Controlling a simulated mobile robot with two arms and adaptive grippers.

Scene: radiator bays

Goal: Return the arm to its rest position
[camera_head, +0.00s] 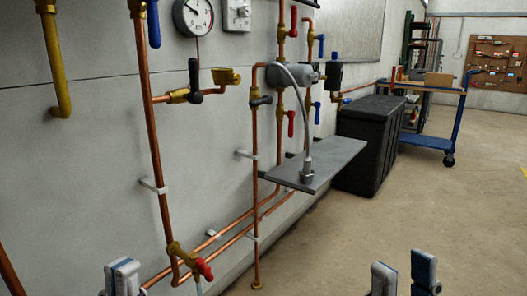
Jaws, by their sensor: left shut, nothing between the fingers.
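My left gripper (122,278) shows at the bottom left edge, in front of the wall pipes. Its fingertips are together, with nothing seen between them. My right gripper (404,274) shows at the bottom right, over the bare floor. Its two fingertips stand apart and the gap between them is empty. Only the finger ends of both grippers are in view; the rest of both arms is below the picture's edge.
Copper pipes (146,110) with valves run along the left wall; a red-handled valve (204,270) is near my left gripper. A grey shelf (335,165) juts out mid-picture. Beyond are a black box (366,150) and a blue cart (430,141). The floor at right is clear.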

